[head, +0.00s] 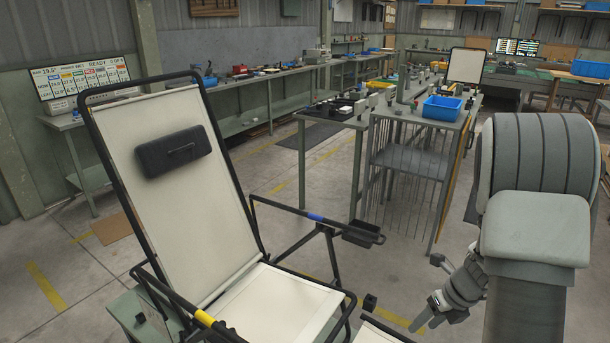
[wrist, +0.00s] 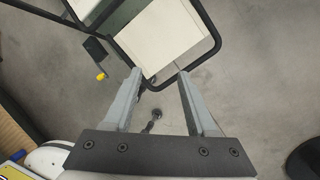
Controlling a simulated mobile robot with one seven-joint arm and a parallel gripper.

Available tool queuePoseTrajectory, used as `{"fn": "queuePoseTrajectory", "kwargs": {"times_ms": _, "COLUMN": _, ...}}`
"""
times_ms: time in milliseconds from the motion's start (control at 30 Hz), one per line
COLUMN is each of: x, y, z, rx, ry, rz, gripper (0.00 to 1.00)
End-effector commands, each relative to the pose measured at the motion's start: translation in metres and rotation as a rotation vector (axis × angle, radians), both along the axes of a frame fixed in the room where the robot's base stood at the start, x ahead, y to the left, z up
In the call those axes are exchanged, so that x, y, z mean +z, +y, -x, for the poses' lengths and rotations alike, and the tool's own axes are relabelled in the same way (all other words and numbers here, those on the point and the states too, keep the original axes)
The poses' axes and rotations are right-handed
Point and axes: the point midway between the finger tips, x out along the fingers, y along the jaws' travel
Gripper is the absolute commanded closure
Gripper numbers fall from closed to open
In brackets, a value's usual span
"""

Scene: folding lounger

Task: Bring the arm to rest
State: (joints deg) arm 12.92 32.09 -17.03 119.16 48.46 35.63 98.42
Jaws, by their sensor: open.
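My gripper (wrist: 158,82) is open in the wrist view, its two grey fingers spread with nothing between them. It points toward the floor and the end of the folding lounger (wrist: 172,32), whose pale panel and dark tube frame show beyond the fingertips. In the head view my arm hangs on the right side, and the gripper end is low there, partly hidden by the arm links. The lounger (head: 170,230) stands at the left with its backrest raised and a dark headrest pillow (head: 174,151) on it. My gripper is to the right of it and appears apart from it.
A workbench (head: 385,115) with a blue bin (head: 441,109) stands behind the lounger. A long bench (head: 245,100) runs along the left wall. A black armrest bar (head: 320,217) of the lounger reaches toward my arm. Open concrete floor (head: 395,268) lies between.

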Motion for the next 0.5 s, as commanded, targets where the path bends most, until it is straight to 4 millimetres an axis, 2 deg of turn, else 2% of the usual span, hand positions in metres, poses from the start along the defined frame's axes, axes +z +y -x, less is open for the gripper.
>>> {"fn": "queuePoseTrajectory", "kwargs": {"times_ms": 33, "x": 0.019, "y": 0.01, "z": -0.001, "rx": 0.089, "ry": -0.036, "rz": 0.012, "gripper": 0.43}}
{"fn": "queuePoseTrajectory", "kwargs": {"times_ms": 100, "x": 0.04, "y": 0.022, "z": 0.0, "rx": 0.221, "ry": -0.079, "rz": 0.032, "gripper": 0.43}}
{"fn": "queuePoseTrajectory", "kwargs": {"times_ms": 333, "x": 0.105, "y": 0.06, "z": 0.012, "rx": 0.656, "ry": -0.22, "rz": 0.123, "gripper": 0.43}}
{"fn": "queuePoseTrajectory", "kwargs": {"times_ms": 500, "x": 0.146, "y": 0.085, "z": 0.03, "rx": 0.975, "ry": -0.315, "rz": 0.211, "gripper": 0.43}}
